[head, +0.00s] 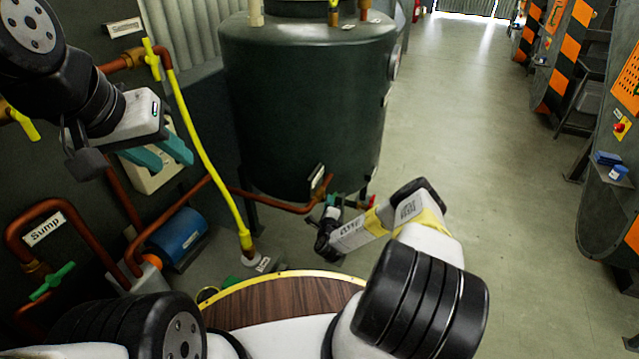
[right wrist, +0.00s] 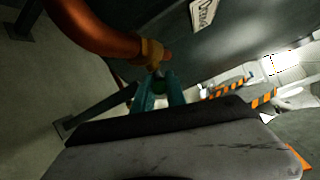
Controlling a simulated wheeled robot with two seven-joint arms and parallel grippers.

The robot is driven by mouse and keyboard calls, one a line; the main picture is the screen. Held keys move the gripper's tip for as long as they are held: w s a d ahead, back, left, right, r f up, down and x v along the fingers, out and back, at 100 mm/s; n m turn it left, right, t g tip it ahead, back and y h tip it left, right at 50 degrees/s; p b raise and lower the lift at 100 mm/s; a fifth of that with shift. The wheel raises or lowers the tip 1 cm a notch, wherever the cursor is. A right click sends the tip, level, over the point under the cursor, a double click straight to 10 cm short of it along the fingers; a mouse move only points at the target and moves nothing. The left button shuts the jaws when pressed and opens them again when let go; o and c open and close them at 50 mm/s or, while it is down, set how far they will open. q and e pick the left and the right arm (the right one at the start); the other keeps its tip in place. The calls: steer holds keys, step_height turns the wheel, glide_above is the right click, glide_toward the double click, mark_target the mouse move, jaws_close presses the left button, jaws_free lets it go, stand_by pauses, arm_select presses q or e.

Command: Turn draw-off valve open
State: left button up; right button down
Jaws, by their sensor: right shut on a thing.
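The draw-off valve is low on the front of the dark green tank (head: 305,100), at the end of a copper pipe, below a small label (head: 318,175). In the right wrist view the copper pipe (right wrist: 100,28) ends in a brass fitting (right wrist: 152,52), and a small green valve handle (right wrist: 159,80) shows below it. My right gripper (right wrist: 160,92) has its teal fingers on either side of this handle and is shut on it. In the head view the arm hides most of the valve. My left gripper (head: 162,158) is open, its teal fingers apart, at the upper left.
A yellow hose (head: 205,160) runs down left of the tank. A blue pump (head: 183,236), a Sump label (head: 45,229) and a green-handled valve (head: 52,281) are at the left. A round wooden top (head: 285,300) is in front. The floor at right (head: 470,150) is clear.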

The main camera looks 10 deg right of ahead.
steer(key=shift+d+f+n+t+h, duration=0.1)
steer(key=shift+f+n+t+h, duration=0.1)
steer(key=shift+t, duration=0.35)
steer(key=shift+d+f+n+t+h, duration=0.1)
steer(key=shift+f+n+t+h, duration=0.1)
steer(key=shift+t, duration=0.35)
steer(key=shift+w+d+t, duration=0.1)
steer(key=shift+t, duration=0.2)
steer(key=c, duration=1.4)
jaws_free()
steer(key=shift+o, duration=0.2)
steer(key=shift+s+a, duration=0.2)
steer(key=r+v, duration=0.1)
steer(key=v, duration=0.6)
steer(key=shift+s+f, duration=0.2)
steer(key=shift+f, duration=0.3)
